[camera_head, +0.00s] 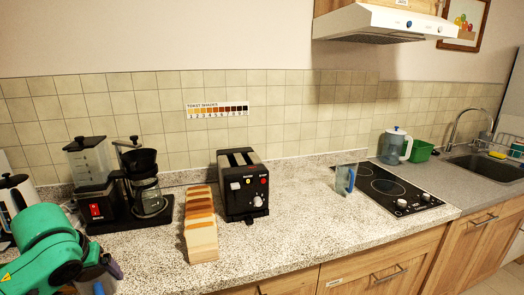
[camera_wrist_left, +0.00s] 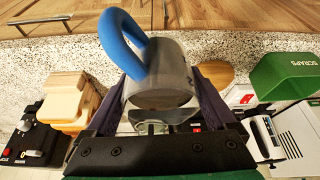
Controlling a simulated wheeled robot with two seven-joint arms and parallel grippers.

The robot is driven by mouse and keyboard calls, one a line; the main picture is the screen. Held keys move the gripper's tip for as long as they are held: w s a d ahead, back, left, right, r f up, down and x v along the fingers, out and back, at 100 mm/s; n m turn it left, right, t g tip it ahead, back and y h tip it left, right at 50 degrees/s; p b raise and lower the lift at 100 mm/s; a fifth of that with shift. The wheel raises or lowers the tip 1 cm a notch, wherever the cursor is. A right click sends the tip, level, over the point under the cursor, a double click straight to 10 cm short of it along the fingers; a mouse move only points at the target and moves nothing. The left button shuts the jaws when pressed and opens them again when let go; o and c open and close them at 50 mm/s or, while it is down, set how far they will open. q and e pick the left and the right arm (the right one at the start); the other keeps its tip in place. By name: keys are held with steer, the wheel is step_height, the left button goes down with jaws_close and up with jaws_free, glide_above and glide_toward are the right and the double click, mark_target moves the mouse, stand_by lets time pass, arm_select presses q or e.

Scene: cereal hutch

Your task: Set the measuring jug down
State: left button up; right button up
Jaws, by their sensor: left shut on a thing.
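The measuring jug (camera_wrist_left: 160,85), a grey see-through vessel with a thick blue loop handle (camera_wrist_left: 122,40), sits between the fingers of my left gripper (camera_wrist_left: 165,100) in the left wrist view. The fingers are shut on its sides, with the handle toward the upper left. In the head view my left gripper (camera_head: 107,267) is at the lower left, in front of the coffee maker. A bit of blue shows below it at the frame's bottom edge; most of the held jug is hidden or out of frame there. My right gripper is not in view.
The speckled counter (camera_head: 290,215) is clear between the toaster (camera_head: 242,187) and the hob (camera_head: 385,188), except for a clear, blue-handled item (camera_head: 345,179). A bread-like block (camera_head: 200,225) and coffee maker (camera_head: 95,180) stand left. A green SCRAPS bin (camera_wrist_left: 285,75) shows in the wrist view.

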arm_select(q)
steer(key=s+d+f+m+b, duration=0.1)
steer(key=d+f+b, duration=0.15)
steer(key=f, duration=0.35)
steer(key=s+d+f+m+h+b, duration=0.1)
steer(key=s+d+f, duration=0.1)
steer(key=d+f, duration=0.35)
steer(key=s+d+f+m+b, duration=0.1)
steer(key=f, duration=0.7)
steer(key=s+d+f+m+b, duration=0.1)
steer(key=s+d+f+b, duration=0.1)
steer(key=d, duration=1)
steer(key=shift+s+f+m+t+h+b, duration=0.2)
steer(key=shift+f+m+t+h+b, duration=0.1)
steer(key=shift+f+m+h+b, duration=0.15)
steer(key=shift+r, duration=0.1)
